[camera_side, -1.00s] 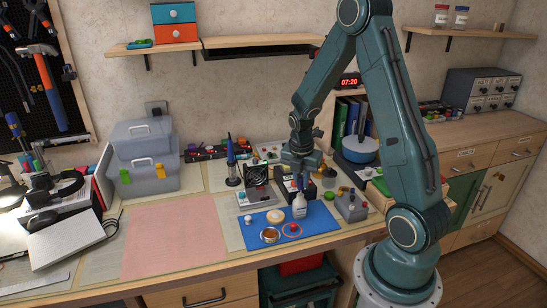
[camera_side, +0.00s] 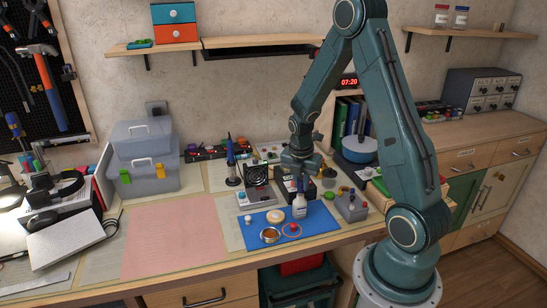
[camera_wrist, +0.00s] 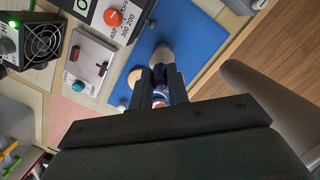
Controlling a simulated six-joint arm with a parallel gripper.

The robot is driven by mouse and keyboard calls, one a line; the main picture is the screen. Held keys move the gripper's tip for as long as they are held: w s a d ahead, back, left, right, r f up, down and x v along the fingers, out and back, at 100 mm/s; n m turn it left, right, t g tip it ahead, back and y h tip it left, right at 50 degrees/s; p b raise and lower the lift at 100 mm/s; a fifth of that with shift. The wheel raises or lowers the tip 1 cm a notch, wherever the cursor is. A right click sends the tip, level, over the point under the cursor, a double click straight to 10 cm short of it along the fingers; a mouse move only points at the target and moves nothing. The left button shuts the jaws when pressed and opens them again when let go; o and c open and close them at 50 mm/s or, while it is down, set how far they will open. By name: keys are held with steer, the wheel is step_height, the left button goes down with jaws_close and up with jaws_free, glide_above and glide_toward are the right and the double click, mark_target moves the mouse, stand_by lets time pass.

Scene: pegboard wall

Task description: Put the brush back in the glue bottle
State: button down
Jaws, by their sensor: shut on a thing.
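The white glue bottle (camera_side: 300,207) stands upright on the blue mat. My gripper (camera_side: 299,184) is directly above it, pointing down, with its fingertips close to the bottle's neck. In the wrist view my gripper (camera_wrist: 163,74) is shut on the brush, whose dark blue cap (camera_wrist: 158,73) shows between the fingers. The pale bottle (camera_wrist: 163,55) shows just beyond the fingertips. The bristles and stem are hidden, so I cannot tell whether they are inside the bottle neck or above it.
On the blue mat (camera_side: 255,238), a copper-coloured dish (camera_side: 270,236), a round cream piece (camera_side: 275,216) and a red ring (camera_side: 291,230) lie near the bottle. The pink mat (camera_side: 175,235) is clear.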

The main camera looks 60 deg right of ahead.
mark_target(298, 205)
steer(key=shift+f, duration=0.4)
steer(key=c, duration=1.3)
jaws_free()
steer(key=shift+o, duration=0.6)
steer(key=o, duration=0.5)
steer(key=shift+o, duration=0.2)
steer(key=shift+r, duration=0.1)
step_height(298, 205, up, 14)
steer(key=a, duration=0.2)
steer(key=shift+f, duration=0.25)
